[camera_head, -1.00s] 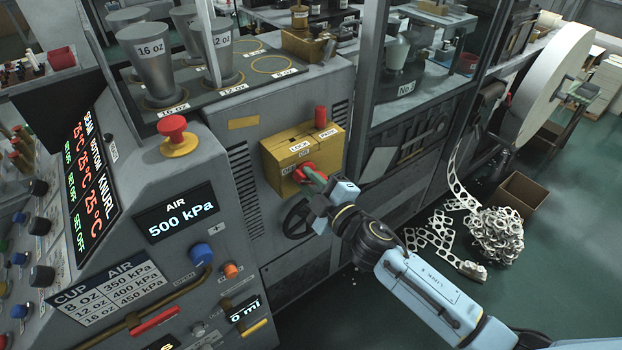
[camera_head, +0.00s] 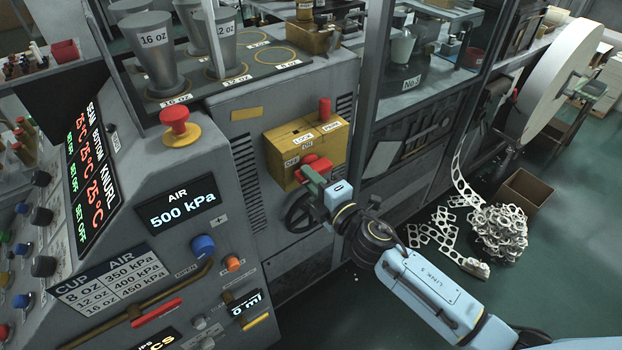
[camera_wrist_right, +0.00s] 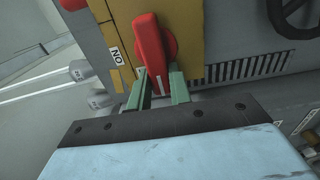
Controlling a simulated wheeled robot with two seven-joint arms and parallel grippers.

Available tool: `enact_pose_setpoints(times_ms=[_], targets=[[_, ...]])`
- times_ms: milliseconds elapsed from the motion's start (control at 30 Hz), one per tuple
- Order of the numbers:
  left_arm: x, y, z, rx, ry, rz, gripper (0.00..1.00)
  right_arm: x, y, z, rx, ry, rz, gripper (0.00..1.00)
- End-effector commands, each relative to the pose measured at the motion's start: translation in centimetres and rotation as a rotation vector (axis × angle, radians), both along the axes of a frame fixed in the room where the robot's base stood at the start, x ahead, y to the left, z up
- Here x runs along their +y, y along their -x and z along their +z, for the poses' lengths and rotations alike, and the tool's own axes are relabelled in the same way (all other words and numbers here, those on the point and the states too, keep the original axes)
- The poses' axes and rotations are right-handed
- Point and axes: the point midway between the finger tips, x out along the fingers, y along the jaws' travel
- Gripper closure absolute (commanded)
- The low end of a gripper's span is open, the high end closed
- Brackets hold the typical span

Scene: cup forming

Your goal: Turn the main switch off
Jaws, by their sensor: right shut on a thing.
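The main switch is a red rotary handle (camera_head: 317,165) on the front of a yellow box (camera_head: 296,149) with labels around it. In the right wrist view the red handle (camera_wrist_right: 150,45) stands nearly upright, slightly tilted, beside an "ON" label (camera_wrist_right: 117,56). My right gripper (camera_head: 312,181) reaches the handle from the lower right. In the right wrist view its two green fingers (camera_wrist_right: 160,88) sit on either side of the handle's lower end, shut on it. My left gripper is not in view.
A red push button (camera_head: 175,121) on a yellow base stands on the grey console to the left. A black handwheel (camera_head: 302,213) is just below the yellow box.

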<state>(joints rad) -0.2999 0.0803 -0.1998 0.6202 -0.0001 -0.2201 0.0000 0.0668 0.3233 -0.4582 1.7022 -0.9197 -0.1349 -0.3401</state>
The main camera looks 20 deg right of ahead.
Motion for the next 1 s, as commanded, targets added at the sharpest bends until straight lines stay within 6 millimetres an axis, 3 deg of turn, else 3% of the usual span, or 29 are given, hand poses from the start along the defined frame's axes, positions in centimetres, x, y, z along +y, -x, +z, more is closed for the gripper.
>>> enact_pose_setpoints(times_ms=[400,433,600,1000], targets=[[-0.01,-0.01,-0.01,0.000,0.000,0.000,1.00,0.02,0.02,-0.04,-0.005,0.013,0.001,1.00],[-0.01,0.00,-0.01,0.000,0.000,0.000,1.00,0.02,0.02,-0.04,-0.005,0.013,0.001,0.79],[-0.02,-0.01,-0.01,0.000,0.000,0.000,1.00,0.01,0.01,-0.04,-0.004,0.011,0.001,0.58],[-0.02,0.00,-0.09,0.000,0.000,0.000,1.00,-0.32,0.88,-0.15,-0.002,0.010,0.000,0.58]])
